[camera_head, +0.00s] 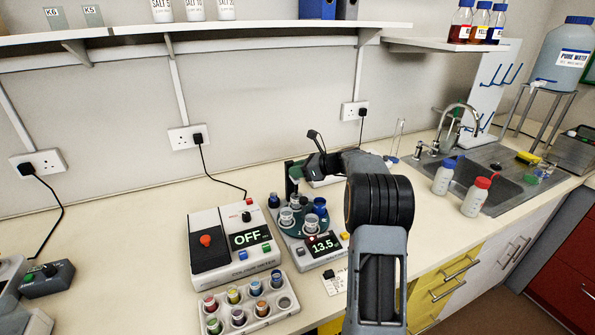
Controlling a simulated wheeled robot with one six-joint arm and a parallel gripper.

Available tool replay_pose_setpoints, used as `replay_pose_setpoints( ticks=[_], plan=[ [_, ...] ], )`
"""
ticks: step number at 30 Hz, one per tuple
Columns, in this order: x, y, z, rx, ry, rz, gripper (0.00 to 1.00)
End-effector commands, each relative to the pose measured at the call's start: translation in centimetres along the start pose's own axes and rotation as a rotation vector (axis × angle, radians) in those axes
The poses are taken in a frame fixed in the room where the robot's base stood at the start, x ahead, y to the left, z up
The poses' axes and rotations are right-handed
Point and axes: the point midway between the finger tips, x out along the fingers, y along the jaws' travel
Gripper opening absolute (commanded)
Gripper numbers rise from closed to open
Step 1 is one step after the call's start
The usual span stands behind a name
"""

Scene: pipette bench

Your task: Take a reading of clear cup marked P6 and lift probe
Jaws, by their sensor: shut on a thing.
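My gripper (318,163) is at the end of my arm, above the back of the meter (322,258), near its dark green post (291,182). It is small and partly hidden by my wrist. It is shut on a dark piece with a short curved top (315,140), which looks like the probe; its lower end is hard to make out. The meter's display reads 13.5. Several small cups stand on the meter's carrier, among them a clear cup (286,218) and another clear cup (311,224). I cannot read which one is marked P6.
A white and black device (225,243) showing OFF stands left of the meter. In front is a rack (262,322) of several coloured vials. The bench at left is mostly clear.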

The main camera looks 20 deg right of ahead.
Motion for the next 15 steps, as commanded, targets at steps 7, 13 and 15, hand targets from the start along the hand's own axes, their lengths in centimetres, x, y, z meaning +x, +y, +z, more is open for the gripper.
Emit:
replay_pose_setpoints(
  ticks=[7, 13, 15],
  plan=[
    [-0.9, -0.03, 2.16, -0.002, -0.002, -0.002, 0.0],
    [-0.93, -0.07, 2.27, -0.005, -0.005, -0.004, 0.29],
    [-0.91, -0.06, 2.23, -0.005, -0.005, -0.003, 0.34]
  ],
)
